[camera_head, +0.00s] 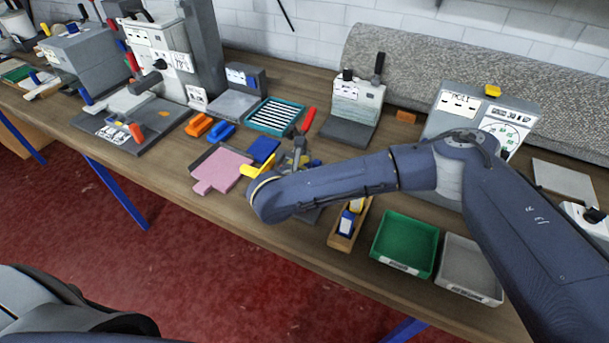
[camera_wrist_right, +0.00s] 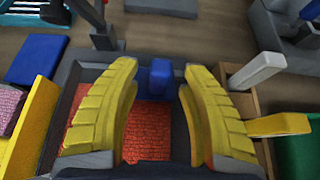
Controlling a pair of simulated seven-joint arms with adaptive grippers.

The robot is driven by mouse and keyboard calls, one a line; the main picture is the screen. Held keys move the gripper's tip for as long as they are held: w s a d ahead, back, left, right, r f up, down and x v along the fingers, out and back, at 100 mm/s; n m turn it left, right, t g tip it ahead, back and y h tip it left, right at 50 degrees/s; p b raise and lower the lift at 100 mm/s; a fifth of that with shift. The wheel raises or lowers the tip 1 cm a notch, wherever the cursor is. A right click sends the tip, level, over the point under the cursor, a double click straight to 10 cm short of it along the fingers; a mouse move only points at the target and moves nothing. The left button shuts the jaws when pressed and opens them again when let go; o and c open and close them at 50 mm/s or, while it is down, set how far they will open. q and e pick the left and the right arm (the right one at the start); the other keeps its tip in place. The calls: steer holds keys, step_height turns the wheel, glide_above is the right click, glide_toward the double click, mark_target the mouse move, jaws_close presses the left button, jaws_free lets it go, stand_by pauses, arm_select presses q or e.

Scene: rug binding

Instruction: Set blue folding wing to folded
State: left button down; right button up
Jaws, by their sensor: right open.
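A flat blue panel (camera_head: 263,150), which looks like the blue folding wing, lies beside the pink mat (camera_head: 222,168) and behind a yellow bar (camera_head: 258,168). It also shows at the left of the right wrist view (camera_wrist_right: 35,58). My right gripper (camera_wrist_right: 158,68) is open, its yellow fingers above a dark tray with a red-orange textured sheet (camera_wrist_right: 150,128). A small upright blue block (camera_wrist_right: 155,78) stands between the fingertips, and I cannot tell whether it belongs to the wing. My forearm hides the gripper and tray in the head view. My left gripper is not in view.
A wooden box (camera_head: 349,225), a green bin (camera_head: 405,243) and a grey bin (camera_head: 468,268) stand at the front right. A striped teal tray (camera_head: 274,116) and a red handle (camera_head: 308,119) are behind. A light grey lever (camera_wrist_right: 257,70) is right of the fingers.

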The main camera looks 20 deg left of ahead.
steer(key=v, duration=0.8)
steer(key=shift+a+r, duration=0.1)
steer(key=shift+r, duration=0.05)
steer(key=shift+v, duration=0.95)
steer(key=shift+s, duration=0.1)
